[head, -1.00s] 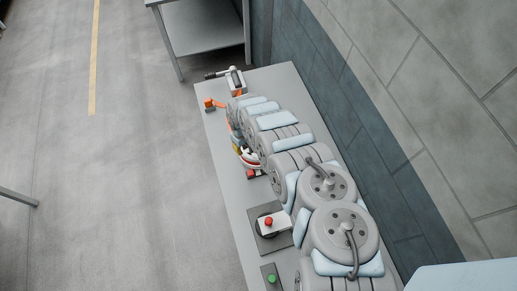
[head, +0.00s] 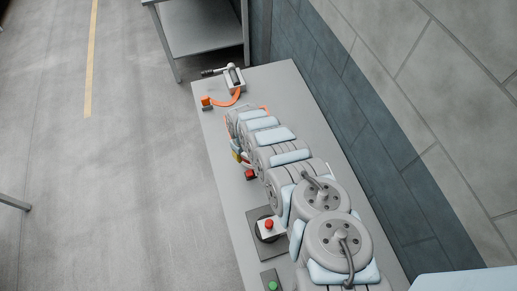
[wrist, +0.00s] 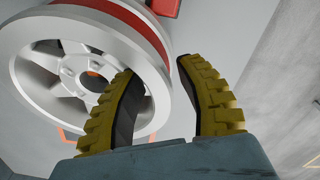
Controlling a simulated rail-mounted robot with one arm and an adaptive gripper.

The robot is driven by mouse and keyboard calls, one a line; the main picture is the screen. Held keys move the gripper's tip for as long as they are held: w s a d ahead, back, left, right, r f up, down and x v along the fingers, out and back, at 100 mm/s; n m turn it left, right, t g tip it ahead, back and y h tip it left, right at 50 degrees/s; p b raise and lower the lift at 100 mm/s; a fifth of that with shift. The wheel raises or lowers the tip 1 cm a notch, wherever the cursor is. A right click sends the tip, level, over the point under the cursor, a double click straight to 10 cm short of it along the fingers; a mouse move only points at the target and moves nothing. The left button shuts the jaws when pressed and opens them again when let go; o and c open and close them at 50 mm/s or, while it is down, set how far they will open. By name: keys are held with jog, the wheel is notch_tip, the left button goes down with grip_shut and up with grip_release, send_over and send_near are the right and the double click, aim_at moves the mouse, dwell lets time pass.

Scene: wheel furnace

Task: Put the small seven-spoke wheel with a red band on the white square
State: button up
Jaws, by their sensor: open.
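The wheel (wrist: 60,72) is pale, with a red band around its tread, and fills the upper left of the wrist view. Its spokes show, but part of it is cut off or covered. My gripper (wrist: 157,66) is open, with yellow ribbed, dark-padded fingers. The left finger overlaps the wheel's open face; the right finger is outside the rim, so the near rim appears between them. I cannot tell whether either touches. In the head view my arm hides most of the wheel and gripper. I cannot make out the white square.
A grey bench (head: 290,85) runs along the wall. It carries a clamp-like device (head: 234,80), an orange part (head: 206,102), a white block with a red button (head: 271,227) and a green button (head: 272,286). Open floor lies left; another table (head: 200,35) stands behind.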

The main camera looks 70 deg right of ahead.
jog(key=shift+c, duration=0.5)
grip_shut()
jog(key=shift+r, duration=0.15)
jog(key=shift+r+p, duration=3.1)
jog(key=shift+r, duration=0.35)
